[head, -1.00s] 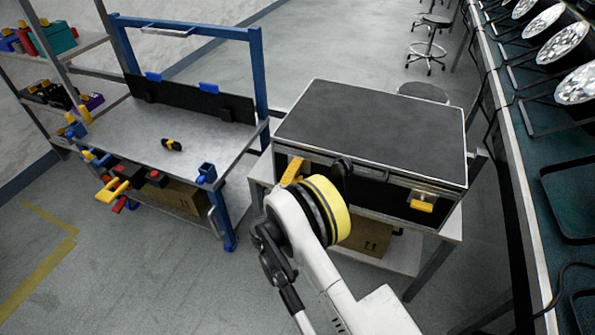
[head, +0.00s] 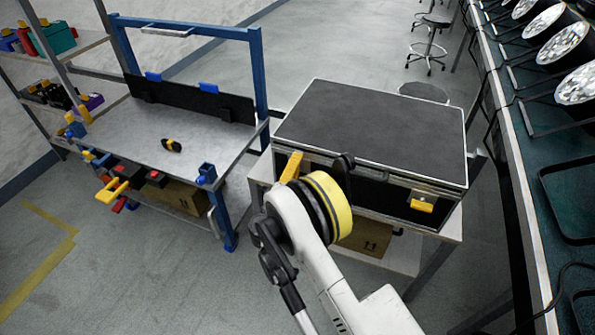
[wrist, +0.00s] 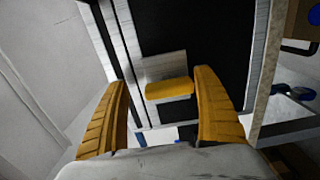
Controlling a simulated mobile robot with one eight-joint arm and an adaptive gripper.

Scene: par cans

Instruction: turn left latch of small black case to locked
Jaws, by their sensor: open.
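The small black case (head: 375,125) lies closed on a small table, its front face towards me. In the wrist view, the left latch (wrist: 170,90) is a yellow tab by a grey metal plate on the black face (wrist: 215,45). My gripper (wrist: 163,78) is open, its two yellow fingers on either side of this tab, with gaps visible on both sides. Contact with the case cannot be told. In the head view, my wrist mostly hides the gripper and left latch area; a yellow piece beside it looks like a finger. The right latch (head: 422,203) also has a yellow tab.
The small table (head: 440,232) has a cardboard box (head: 370,240) beneath it. A blue-framed workbench (head: 190,130) stands to the left. A long bench with lamps (head: 562,50) runs along the right. Open floor lies at the front left.

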